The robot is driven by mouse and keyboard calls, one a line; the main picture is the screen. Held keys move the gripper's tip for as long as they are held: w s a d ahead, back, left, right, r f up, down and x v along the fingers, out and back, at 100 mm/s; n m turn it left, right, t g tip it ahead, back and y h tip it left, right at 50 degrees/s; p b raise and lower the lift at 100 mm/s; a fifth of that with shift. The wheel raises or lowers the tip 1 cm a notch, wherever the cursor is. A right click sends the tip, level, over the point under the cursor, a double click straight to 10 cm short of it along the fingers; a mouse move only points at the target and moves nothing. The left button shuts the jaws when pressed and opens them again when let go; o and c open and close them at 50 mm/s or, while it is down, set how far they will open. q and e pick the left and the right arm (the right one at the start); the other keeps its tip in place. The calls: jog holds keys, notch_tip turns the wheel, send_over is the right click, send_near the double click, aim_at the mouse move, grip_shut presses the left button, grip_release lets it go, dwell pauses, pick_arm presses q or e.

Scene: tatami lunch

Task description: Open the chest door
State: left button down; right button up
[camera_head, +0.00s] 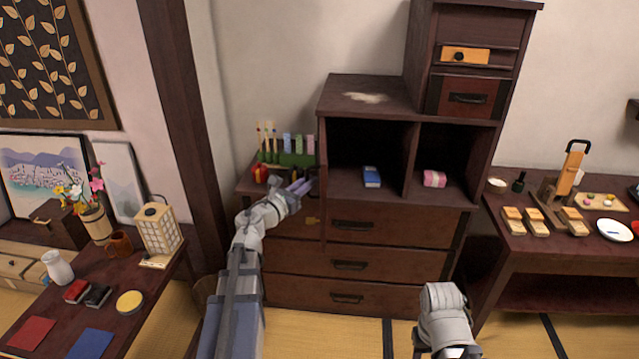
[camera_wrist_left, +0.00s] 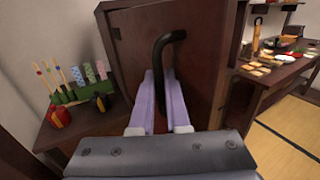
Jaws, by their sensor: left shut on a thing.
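The dark brown stepped chest (camera_head: 368,92) stands against the wall. Its left compartment is uncovered, with a blue item (camera_head: 371,176) inside. In the left wrist view the door panel (camera_wrist_left: 205,50) fills the middle, with a curved black handle (camera_wrist_left: 165,62) on it. The door seems swung out, almost edge-on in the head view. My left gripper (camera_head: 303,186) is at the chest's left side, its lavender fingers (camera_wrist_left: 160,100) shut on the handle. The handle is hidden in the head view. Of my right arm only a link shows; its gripper is not visible.
A side stand with a green holder (camera_head: 298,159) and a red item (camera_head: 259,173) is close to my left gripper. A low table with a lantern (camera_head: 158,230) is at left. A right table holds wooden pieces (camera_head: 513,219). Tatami floor lies in front.

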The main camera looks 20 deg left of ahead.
pick_arm(q)
jog(key=shift+a, duration=0.65)
jog(key=c, duration=1.2)
grip_release()
jog(key=shift+s, duration=0.1)
jog(key=s, duration=0.3)
jog(key=s+a, duration=0.1)
jog(key=s, duration=0.3)
jog(key=shift+s+a, duration=0.2)
jog(key=shift+s, duration=0.05)
